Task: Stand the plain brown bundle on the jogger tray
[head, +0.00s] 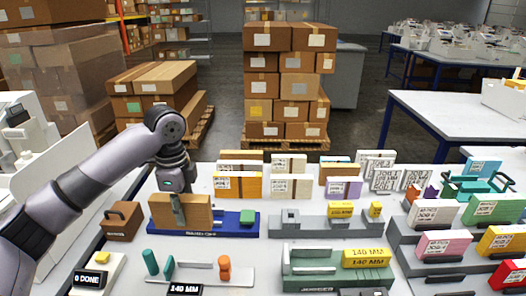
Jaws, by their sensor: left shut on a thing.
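The plain brown bundle (200,210) stands upright on a blue base (222,229) with a dark label strip, left of centre in the head view. My left gripper (179,208) comes down from above and is shut on the bundle near its left end. I cannot tell whether the bundle's underside touches the base. The jogger tray (302,270), grey-green with a dark label, sits at the front, right of the bundle. A yellow 140 MM block (367,257) is at its right end. My right gripper is not in view.
A grey fixture (300,228) with small yellow blocks lies behind the jogger tray. A pale plate (205,273) with green and orange pegs is in front of the blue base. Several labelled bundles stand behind, and coloured ones stand on grey racks (408,253) at right.

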